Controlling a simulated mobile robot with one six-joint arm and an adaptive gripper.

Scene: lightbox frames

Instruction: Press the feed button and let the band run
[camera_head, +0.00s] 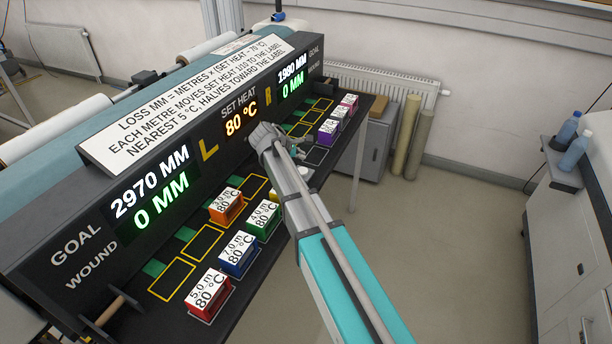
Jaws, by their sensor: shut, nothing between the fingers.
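My arm reaches over the middle of a dark console (75,255), and my gripper (298,156) is at its far end, shut and empty, partly hidden by my wrist. A small pale round part (306,171) shows beside my arm; I cannot tell whether it is the feed button. No feed button is clearly seen. The set heat display (241,121) reads 80 °C. The left display (150,190) reads goal 2970 MM, wound 0 MM. The right display (292,77) seems to read 1980 MM, wound 0 MM.
Labelled blocks stand on the shelf: red (207,292), blue (237,253), green (263,219), orange (226,205), and purple (328,131) ones further right. Some yellow-outlined slots (171,279) are empty. A rule sign (190,95) tops the console. Floor (450,250) at right is clear.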

